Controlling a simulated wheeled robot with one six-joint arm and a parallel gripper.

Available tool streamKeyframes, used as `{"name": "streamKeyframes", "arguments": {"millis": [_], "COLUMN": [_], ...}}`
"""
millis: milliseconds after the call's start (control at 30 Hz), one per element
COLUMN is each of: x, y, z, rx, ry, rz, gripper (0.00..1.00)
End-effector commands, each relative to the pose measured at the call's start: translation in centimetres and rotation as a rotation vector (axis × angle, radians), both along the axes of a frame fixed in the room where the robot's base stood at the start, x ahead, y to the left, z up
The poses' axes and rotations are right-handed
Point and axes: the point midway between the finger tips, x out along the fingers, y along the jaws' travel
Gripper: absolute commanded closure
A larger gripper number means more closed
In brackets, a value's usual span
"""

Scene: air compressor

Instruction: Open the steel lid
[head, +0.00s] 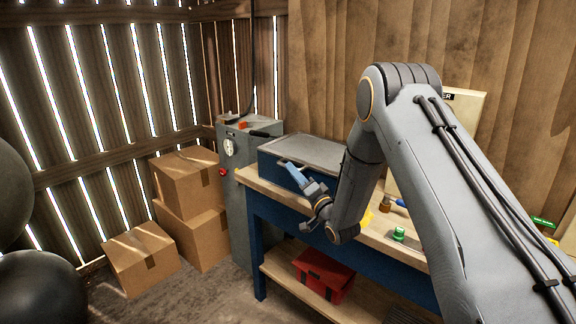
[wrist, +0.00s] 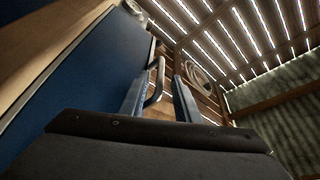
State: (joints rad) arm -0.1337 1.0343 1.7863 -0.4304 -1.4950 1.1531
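The blue box (head: 272,170) stands on the workbench, with its flat grey steel lid (head: 310,150) lying shut on top. In the wrist view its blue side (wrist: 85,85) fills the left, and a curved grey handle (wrist: 157,80) stands out from it. My gripper (head: 286,166) is in front of the box, its light blue fingers pointing up and left. In the wrist view my gripper (wrist: 160,97) is open, with the handle between its fingers, closer to the left finger. A gap shows between handle and right finger. Whether the left finger touches the handle is unclear.
The wooden workbench top (head: 376,238) holds a green item (head: 399,234) and other small things right of my arm. A red crate (head: 323,277) sits on the lower shelf. A grey cabinet (head: 240,175) stands left of the bench, with cardboard boxes (head: 188,180) beyond it.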

Motion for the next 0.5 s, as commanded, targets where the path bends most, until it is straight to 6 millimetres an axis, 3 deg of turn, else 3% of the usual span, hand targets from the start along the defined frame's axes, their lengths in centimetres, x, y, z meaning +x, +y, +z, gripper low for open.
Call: {"name": "streamKeyframes", "arguments": {"millis": [200, 500], "x": [2.4, 3.3], "y": [1.7, 2.6], "z": [0.7, 0.9], "rx": [-0.001, -0.001], "ry": [0.000, 0.001], "rz": [0.002, 0.004], "gripper": [0.71, 0.71]}}
